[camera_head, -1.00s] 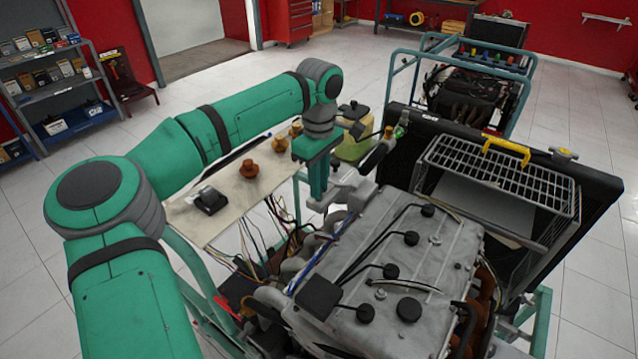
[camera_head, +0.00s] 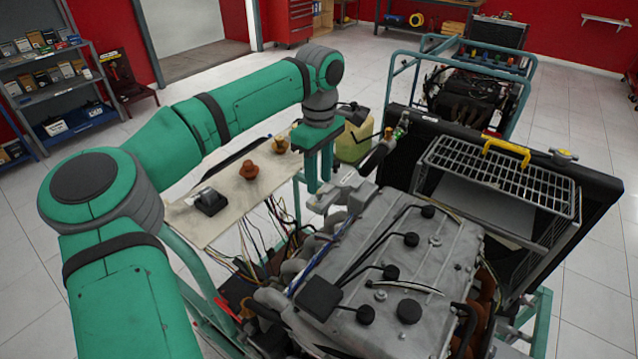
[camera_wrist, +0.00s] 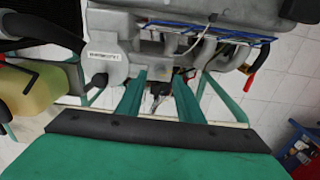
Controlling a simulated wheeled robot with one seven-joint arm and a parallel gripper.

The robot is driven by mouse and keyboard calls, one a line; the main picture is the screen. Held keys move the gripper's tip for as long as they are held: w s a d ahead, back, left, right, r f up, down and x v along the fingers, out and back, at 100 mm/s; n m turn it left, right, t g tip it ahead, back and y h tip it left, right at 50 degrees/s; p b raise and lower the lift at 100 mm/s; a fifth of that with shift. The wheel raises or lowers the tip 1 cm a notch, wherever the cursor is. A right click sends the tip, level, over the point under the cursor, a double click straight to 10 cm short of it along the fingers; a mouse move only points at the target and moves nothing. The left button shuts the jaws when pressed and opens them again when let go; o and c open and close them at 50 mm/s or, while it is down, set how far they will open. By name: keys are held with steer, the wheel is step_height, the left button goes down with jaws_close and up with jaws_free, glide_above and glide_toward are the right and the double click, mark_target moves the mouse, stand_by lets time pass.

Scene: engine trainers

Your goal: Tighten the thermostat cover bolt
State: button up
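The thermostat cover appears to be the grey labelled housing (camera_wrist: 104,60) at upper left of my fingers in the wrist view; its label is too small to read surely. In the head view the grey housing (camera_head: 348,186) sits at the far end of the engine, just right of my fingers. A small dark piece (camera_wrist: 95,88) shows at its lower edge in the wrist view; I cannot tell whether it is the bolt. My gripper (camera_wrist: 158,80) is open, with nothing between its fingers. In the head view my gripper (camera_head: 319,183) points down beside the housing.
The grey engine (camera_head: 400,260) with black leads lies right and near. A yellowish container (camera_head: 353,145) stands behind my gripper. The radiator (camera_head: 395,160) and wire basket (camera_head: 500,175) stand right. A pale board (camera_head: 225,205) with small parts and loose wires lies left.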

mark_target(319, 191)
step_height(319, 191, up, 8)
stand_by(0.4)
steer(key=shift+a, duration=0.1)
